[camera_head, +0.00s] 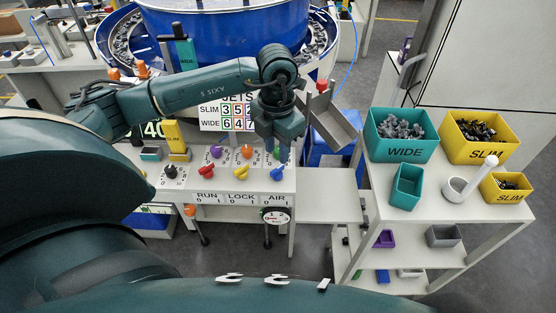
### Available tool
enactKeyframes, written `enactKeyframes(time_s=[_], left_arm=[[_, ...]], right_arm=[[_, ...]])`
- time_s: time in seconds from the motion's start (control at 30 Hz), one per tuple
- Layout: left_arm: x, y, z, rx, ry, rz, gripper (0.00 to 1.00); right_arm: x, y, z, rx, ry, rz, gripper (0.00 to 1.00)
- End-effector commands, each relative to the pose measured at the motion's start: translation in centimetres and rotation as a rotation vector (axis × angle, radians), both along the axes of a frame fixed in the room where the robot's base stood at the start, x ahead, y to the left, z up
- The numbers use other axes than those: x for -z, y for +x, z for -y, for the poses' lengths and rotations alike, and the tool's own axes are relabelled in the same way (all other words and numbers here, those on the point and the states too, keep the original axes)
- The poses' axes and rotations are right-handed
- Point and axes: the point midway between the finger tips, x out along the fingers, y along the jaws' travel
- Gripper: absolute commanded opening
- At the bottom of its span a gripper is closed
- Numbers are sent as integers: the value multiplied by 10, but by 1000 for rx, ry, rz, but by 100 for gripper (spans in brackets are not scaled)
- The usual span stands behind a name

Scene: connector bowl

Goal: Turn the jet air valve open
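The control panel (185,186) stands in the middle, with a row of turn knobs along its front. The blue knob (277,174) sits above the AIR label (273,198); the red knob (206,171) and yellow knob (241,172) are above RUN and LOCK. My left gripper (280,145) reaches in from the left and points down over the panel's right end, just behind the blue knob in the picture. It partly hides a green knob (276,152). Its fingers are too dark and small to tell their opening or any contact. My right gripper is out of view.
Purple (215,152) and orange (247,152) knobs stand close behind the front row. A JETS number sign (226,113) and a tilted metal chute (331,120) are near my gripper. A blue bowl feeder (225,35) stands behind. Bins labelled WIDE (404,153) and SLIM (485,153) are right.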

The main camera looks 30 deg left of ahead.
Motion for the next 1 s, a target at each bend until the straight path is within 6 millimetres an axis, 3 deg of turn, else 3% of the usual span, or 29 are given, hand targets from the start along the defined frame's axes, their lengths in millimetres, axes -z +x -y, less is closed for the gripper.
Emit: enactKeyframes(time_s=[0.1,0.3,0.7,1.0], left_arm=[[23,-1,0,1,0,-4,31],[48,0,1,1,-2,-1,31],[56,0,1,2,-1,1,31],[55,0,1,2,-2,1,6]], right_arm=[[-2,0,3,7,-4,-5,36],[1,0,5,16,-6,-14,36],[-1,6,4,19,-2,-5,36],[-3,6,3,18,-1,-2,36]])
